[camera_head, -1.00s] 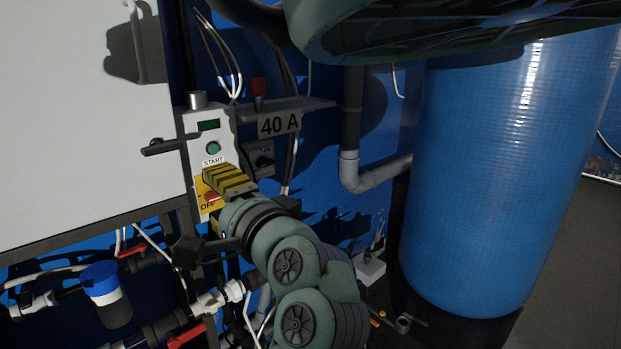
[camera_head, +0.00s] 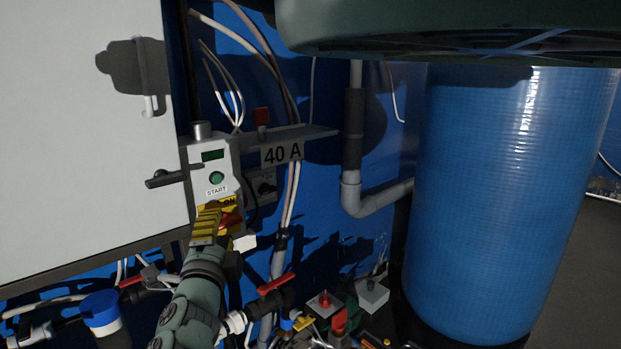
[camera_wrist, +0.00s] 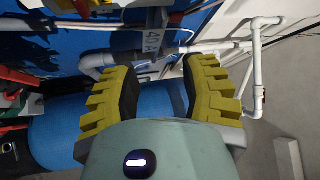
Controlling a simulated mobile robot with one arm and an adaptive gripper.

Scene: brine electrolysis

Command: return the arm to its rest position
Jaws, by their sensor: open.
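My gripper (camera_head: 211,224) has ridged yellow fingers and sits in front of the lower part of the grey control box (camera_head: 212,170). In the wrist view, my gripper (camera_wrist: 158,92) is open and nothing is between its fingers. The box carries a green START button (camera_head: 216,178) and a small dark display. The yellow switch plate (camera_head: 232,205) with a red part is partly hidden behind the fingers. I cannot tell from the head view how far the fingers are from the box.
A large blue tank (camera_head: 505,190) stands at the right. Grey pipe (camera_head: 352,160) and a "40 A" plate (camera_head: 281,152) are on the blue wall. Pipes with red-handled valves (camera_head: 277,284) and a blue-capped filter (camera_head: 100,309) crowd the lower area. A white panel (camera_head: 80,130) fills the left.

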